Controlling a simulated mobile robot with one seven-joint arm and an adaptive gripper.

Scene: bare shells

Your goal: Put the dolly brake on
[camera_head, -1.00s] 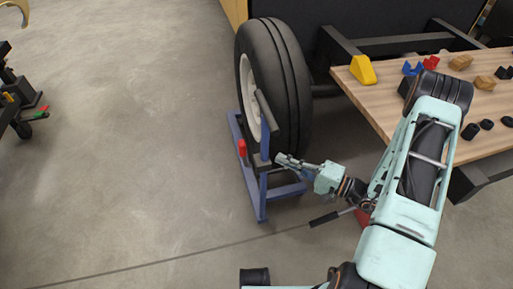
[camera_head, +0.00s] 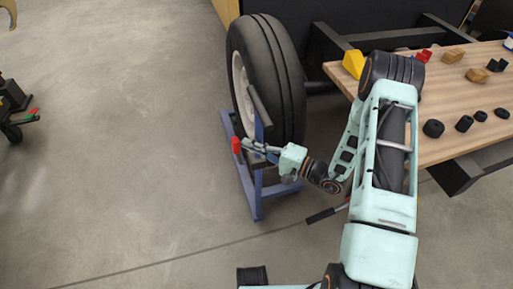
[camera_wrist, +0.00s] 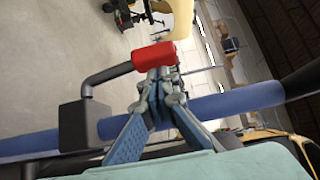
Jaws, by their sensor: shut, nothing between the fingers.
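The blue dolly (camera_head: 256,205) stands on the floor around the foot of a large black-tyred wheel (camera_head: 287,85). Its brake lever has a red grip (camera_head: 236,145) on the dolly's left side. In the wrist view the red grip (camera_wrist: 146,57) tops a bent dark rod (camera_wrist: 106,77) that rises from a dark block (camera_wrist: 78,124) beside a blue tube (camera_wrist: 245,101). My gripper (camera_head: 247,146) reaches across the dolly, right beside the grip. In the wrist view my fingertips (camera_wrist: 158,80) are together just under the grip's right end; I cannot tell whether they touch it.
A wooden table (camera_head: 440,100) with a yellow wedge (camera_head: 354,63) and several small blocks stands at the right. A black-handled bar (camera_head: 323,215) lies low beside the dolly. Dark equipment (camera_head: 10,105) stands at the far left. Floor left of the dolly is clear.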

